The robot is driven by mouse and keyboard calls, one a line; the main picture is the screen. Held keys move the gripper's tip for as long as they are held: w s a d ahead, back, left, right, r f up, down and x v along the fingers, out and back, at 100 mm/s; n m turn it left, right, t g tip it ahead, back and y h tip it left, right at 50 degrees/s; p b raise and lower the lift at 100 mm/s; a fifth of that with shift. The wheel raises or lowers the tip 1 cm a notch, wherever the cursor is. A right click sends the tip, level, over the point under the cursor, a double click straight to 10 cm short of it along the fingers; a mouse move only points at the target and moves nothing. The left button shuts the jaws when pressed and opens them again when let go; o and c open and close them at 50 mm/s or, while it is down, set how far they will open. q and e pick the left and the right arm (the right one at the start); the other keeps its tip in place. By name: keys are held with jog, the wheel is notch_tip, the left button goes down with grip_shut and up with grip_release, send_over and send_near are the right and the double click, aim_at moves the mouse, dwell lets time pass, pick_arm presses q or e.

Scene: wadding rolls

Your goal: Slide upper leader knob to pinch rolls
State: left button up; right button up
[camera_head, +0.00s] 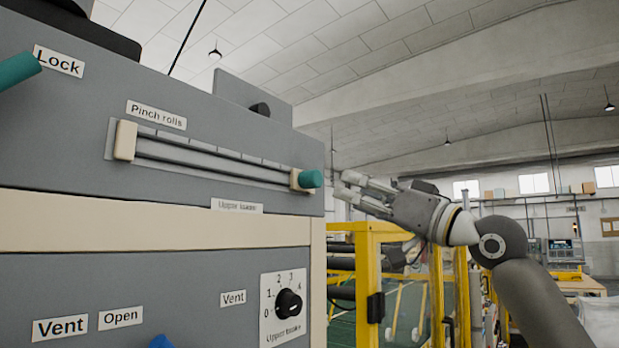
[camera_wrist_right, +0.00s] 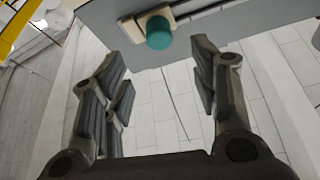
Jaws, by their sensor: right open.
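The upper leader knob (camera_head: 311,179) is a teal cylinder on a cream block at the right end of a slotted rail (camera_head: 215,158). The "Pinch rolls" label (camera_head: 156,115) is above the rail's left end, near a cream end block (camera_head: 125,140). The "Upper leader" label (camera_head: 237,206) is below the rail. My right gripper (camera_head: 345,188) is open and empty, just right of the knob and apart from it. In the right wrist view the knob (camera_wrist_right: 159,33) shows beyond the open fingers (camera_wrist_right: 160,85), roughly between them. My left gripper is not in view.
A teal handle (camera_head: 18,70) by the "Lock" label sticks out at the upper left. A black dial (camera_head: 288,302) is on the lower panel. A yellow frame (camera_head: 368,270) stands below my right arm. Open air surrounds the gripper.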

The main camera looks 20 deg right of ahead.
aim_at(319, 179)
jog(key=p+x, duration=0.5)
jog(key=x, duration=0.4)
jog(key=shift+w+a+r+p, duration=0.1)
jog(key=shift+r+p, duration=0.1)
jog(key=shift+p, duration=0.1)
jog(key=shift+w+a, duration=0.15)
jog(key=shift+w, duration=0.2)
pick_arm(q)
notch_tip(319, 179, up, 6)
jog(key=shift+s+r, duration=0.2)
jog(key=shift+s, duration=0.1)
pick_arm(e)
jog(key=shift+c, duration=0.4)
grip_shut()
